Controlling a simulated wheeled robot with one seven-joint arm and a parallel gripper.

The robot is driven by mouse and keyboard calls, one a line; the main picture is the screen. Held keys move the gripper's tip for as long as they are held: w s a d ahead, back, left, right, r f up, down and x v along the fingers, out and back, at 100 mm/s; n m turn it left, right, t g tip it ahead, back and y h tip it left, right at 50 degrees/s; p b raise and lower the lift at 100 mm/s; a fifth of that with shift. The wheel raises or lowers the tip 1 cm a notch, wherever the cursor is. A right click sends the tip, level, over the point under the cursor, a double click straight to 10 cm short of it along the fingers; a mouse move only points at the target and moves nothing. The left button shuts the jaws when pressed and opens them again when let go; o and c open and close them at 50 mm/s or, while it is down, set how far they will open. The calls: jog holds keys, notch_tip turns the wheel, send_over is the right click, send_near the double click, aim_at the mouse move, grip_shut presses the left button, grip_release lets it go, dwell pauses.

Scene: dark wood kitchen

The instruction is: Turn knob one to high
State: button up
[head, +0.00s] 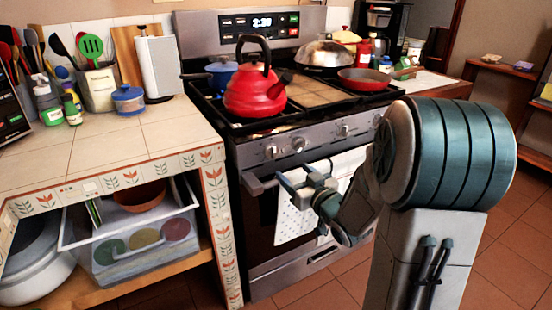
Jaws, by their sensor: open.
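The stove (262,205) has a row of silver knobs on its front panel. From left to right I see a first knob (271,151), a second knob (298,144), a third knob (343,130) and a knob partly seen at the right (376,120). No number labels can be read, so I cannot tell which is knob one. My gripper (302,180) is open and appears empty, in front of the oven door, just below the two left knobs in the picture. It does not appear to touch a knob. My arm hides part of the stove's right front.
A red kettle (254,95), a blue pot (221,73) and a red pan (363,79) stand on the stove. The oven handle (262,184) and hanging towels (294,222) are close to my gripper. A tiled counter (110,150) lies left. Some floor is clear at right.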

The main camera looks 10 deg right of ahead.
aim_at(275, 155)
jog(key=x, duration=1)
jog(key=shift+w+a+b, duration=0.1)
jog(key=shift+w+b, duration=0.25)
jog(key=shift+w, duration=0.05)
jog(key=shift+f, duration=0.1)
jog(key=c, duration=1)
